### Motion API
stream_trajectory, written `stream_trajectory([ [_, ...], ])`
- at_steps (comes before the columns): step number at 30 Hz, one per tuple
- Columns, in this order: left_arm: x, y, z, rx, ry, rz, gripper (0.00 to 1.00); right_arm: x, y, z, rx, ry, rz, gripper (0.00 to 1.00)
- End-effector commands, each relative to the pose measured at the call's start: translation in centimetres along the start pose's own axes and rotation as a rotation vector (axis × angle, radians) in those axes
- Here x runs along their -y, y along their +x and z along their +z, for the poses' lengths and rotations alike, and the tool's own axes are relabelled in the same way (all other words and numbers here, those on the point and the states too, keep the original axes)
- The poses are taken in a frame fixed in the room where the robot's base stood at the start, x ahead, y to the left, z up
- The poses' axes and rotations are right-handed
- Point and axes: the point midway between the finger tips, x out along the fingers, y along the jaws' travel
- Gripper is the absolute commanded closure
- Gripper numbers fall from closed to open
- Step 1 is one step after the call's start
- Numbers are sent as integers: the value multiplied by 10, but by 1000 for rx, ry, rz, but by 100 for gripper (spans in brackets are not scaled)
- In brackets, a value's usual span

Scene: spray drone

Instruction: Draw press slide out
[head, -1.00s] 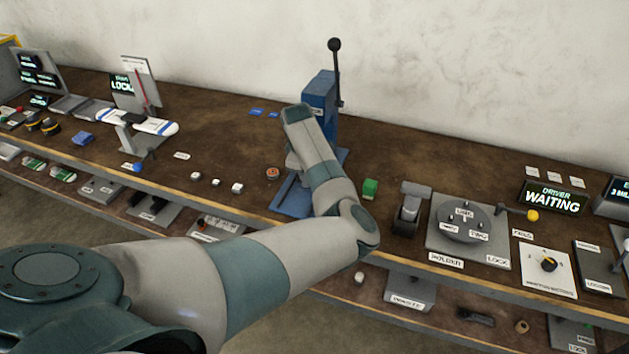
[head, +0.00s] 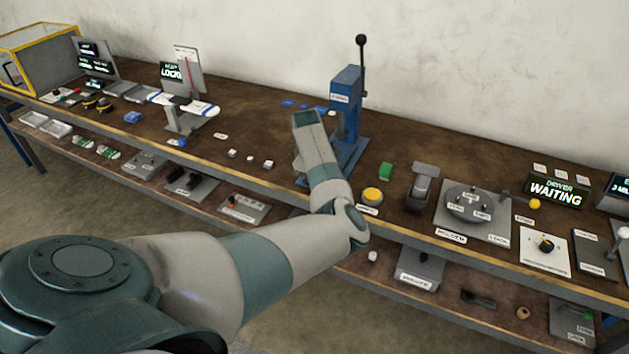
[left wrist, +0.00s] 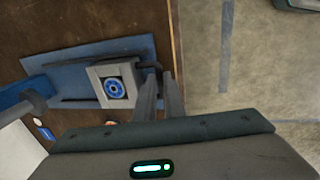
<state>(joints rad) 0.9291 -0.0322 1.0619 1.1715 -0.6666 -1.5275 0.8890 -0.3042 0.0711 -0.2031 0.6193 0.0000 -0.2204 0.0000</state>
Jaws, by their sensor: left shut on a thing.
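The blue press (head: 346,105) stands upright at the table's back, with a tall black-knobbed lever. Its blue base (head: 352,152) shows partly behind my left arm. In the left wrist view the slide (left wrist: 101,73) is a grey block with a blue ringed disc on top, on the blue base plate (left wrist: 62,68) near the table edge. My left gripper (left wrist: 158,84) is shut on the small grey handle at the slide's outer side. In the head view my left forearm hides the slide and the fingers. My right gripper is not in view.
A lower shelf holds more parts. The floor in front is clear.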

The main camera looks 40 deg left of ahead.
Motion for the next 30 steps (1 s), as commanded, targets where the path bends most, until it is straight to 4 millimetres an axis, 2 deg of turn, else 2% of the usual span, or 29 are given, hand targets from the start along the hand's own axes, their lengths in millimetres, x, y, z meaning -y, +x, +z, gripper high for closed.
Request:
stream_trajectory([
  [8,4,2,-1,-1,-1,-11,100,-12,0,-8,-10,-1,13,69],
  [9,4,3,-1,-1,-1,-11,81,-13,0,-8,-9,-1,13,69],
  [10,4,3,0,-1,-1,-11,74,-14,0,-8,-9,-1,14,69],
  [11,4,3,0,-1,-1,-10,72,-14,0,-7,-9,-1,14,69],
  [23,2,-1,0,-1,0,-5,72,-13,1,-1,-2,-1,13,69],
  [30,2,-21,0,-3,0,-3,72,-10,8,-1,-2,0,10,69],
])
